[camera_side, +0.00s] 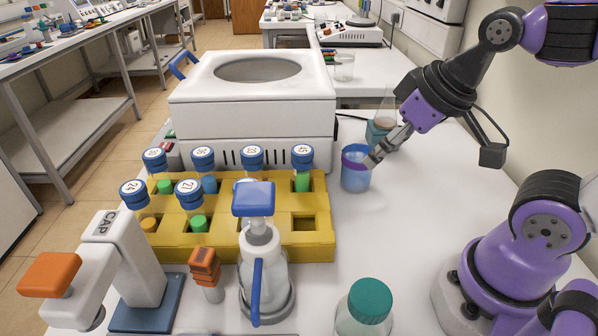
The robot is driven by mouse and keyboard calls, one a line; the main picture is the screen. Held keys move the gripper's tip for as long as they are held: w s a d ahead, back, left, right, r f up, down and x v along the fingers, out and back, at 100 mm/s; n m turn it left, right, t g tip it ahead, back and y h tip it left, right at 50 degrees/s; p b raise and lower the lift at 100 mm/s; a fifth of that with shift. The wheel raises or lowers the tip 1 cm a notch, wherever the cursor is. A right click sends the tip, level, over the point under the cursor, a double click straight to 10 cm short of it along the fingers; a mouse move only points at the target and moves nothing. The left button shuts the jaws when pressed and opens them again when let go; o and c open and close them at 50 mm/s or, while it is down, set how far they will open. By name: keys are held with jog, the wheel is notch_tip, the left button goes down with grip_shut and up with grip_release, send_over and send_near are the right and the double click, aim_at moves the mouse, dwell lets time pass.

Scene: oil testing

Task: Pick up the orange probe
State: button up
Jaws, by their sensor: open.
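The orange probe (204,266) has a ribbed orange grip over a light grey lower part. It stands at the front, between the white CAP device and the glass device with a blue top. My gripper (373,160) is at the right of the blue cup, its fingertips at the cup's purple rim. It is open and well away from the orange probe, to its upper right. I cannot tell whether the fingertips touch the cup.
A yellow rack (285,247) holds several numbered vials behind the probe. The CAP device (128,262) and the blue-topped device (262,270) flank the probe closely. A blue cup (355,177) and a green-capped bottle (369,305) stand right. The table between cup and bottle is clear.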

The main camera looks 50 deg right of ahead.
jog(key=w+a+r+n+g, duration=0.3)
jog(key=w+a+r+n, duration=0.5)
jog(key=r+n, duration=0.2)
jog(key=n+g, duration=0.3)
jog(key=n, duration=1.2)
send_over(201, 255)
notch_tip(201, 255, down, 6)
jog(key=r, duration=0.1)
notch_tip(201, 255, down, 12)
jog(key=shift+w+r, duration=0.15)
jog(key=shift+r, duration=0.05)
jog(key=f, duration=0.5)
jog(key=shift+s+f, duration=0.2)
jog(key=shift+f, duration=0.2)
grip_shut()
